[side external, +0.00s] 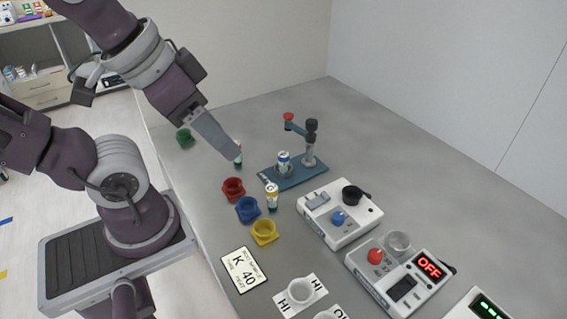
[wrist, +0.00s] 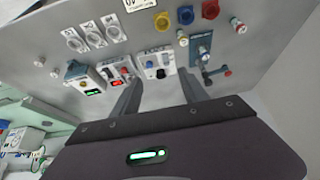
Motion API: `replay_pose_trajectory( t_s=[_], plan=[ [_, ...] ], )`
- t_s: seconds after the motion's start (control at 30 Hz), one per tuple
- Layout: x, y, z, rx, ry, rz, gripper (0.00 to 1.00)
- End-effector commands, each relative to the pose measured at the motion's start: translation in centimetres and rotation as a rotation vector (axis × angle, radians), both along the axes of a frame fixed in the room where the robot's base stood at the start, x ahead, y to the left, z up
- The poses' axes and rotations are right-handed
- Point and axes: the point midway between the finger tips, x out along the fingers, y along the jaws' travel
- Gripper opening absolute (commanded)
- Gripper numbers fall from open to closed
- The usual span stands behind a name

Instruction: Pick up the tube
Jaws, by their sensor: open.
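Several small tube-like vials with white labels show, and I cannot tell which one the task means. One with a yellow and green label (side external: 271,196) stands upright near the blue holder; it also shows in the wrist view (wrist: 182,37). One (side external: 284,161) is at the blue press stand (side external: 293,178). One with red and green (side external: 239,154) stands beyond the red holder, partly hidden by my gripper; it shows at upper right in the wrist view (wrist: 237,24). My gripper (side external: 230,157) is above the table, empty; its fingers are spread apart in the wrist view (wrist: 158,76).
Red (side external: 233,188), blue (side external: 248,208), yellow (side external: 264,232) and green (side external: 185,138) holders stand along the table's left side. White machines with knobs (side external: 340,214) fill the front right. A K 40 card (side external: 244,270) lies in front. The far table is clear.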

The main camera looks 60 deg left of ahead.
Motion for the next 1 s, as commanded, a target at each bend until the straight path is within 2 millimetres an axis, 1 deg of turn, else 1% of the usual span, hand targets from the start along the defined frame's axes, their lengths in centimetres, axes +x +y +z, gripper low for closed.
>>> replay_pose_trajectory(
  t_s=[0.3,0.33,0.57,0.67,0.77,0.87,0.97,1.0],
  plan=[
    [0.0,0.0,0.0,0.0,0.0,0.0,0.52],
    [0.0,0.0,0.0,0.0,0.0,0.0,0.54],
    [0.0,0.0,0.0,0.001,0.001,0.0,0.54],
    [0.7,0.6,-0.3,0.04,0.049,-0.028,0.54],
    [2.7,2.3,-1.6,0.16,0.189,-0.116,0.54],
    [5.7,4.7,-3.8,0.336,0.368,-0.255,0.54],
    [9.2,7.0,-6.8,0.526,0.549,-0.415,0.54],
    [10.6,7.9,-8.2,0.606,0.622,-0.488,0.54]
  ],
)
